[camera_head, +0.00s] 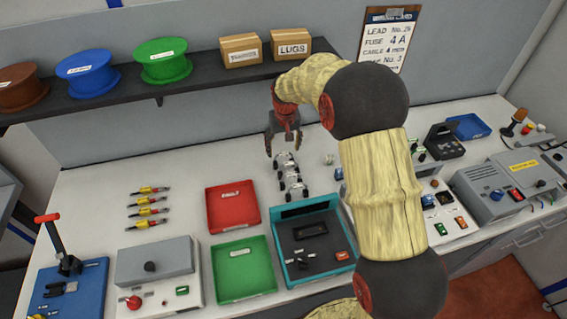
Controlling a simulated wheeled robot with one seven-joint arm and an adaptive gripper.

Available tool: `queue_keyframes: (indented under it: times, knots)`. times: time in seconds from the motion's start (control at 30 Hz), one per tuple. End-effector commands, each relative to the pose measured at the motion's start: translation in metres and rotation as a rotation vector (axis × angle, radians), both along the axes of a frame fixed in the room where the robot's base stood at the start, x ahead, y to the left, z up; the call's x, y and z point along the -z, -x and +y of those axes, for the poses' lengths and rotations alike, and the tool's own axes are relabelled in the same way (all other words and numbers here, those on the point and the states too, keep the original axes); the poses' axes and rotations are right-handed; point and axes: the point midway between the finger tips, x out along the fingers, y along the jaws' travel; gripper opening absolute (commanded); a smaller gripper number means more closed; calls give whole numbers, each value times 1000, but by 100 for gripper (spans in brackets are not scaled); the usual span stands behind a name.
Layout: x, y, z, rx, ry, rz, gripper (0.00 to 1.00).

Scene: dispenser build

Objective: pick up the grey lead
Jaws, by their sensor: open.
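Several grey leads (290,177) lie in a short column on the white bench, behind the teal-edged device. They look like small grey pieces with dark parts; finer detail is too small to tell. My gripper (283,148) is open and points down just behind and above the farthest grey lead. Nothing shows between its fingers, and I cannot tell whether it touches that lead. My arm hides the bench to the right of the leads.
A red tray (233,226), a green tray (220,293) and a teal-edged device (283,211) stand in front. Several yellow-and-red leads (149,211) lie left. A shelf (197,79) with spools and boxes overhangs behind. Bare bench lies between the yellow leads and the red tray.

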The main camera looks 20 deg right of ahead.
Motion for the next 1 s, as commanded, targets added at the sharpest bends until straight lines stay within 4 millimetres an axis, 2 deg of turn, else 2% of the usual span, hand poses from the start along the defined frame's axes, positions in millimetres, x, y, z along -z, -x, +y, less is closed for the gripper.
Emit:
queue_keyframes:
  times: [0.2, 0.3, 0.53, 1.0]
  knots:
    - [34, -4, -3, 0, 0, 4, 66]
    - [42, -7, -3, 0, 0, 1, 66]
    - [43, -7, -3, 0, 0, 0, 66]
    - [43, -7, -3, 0, 0, 1, 40]
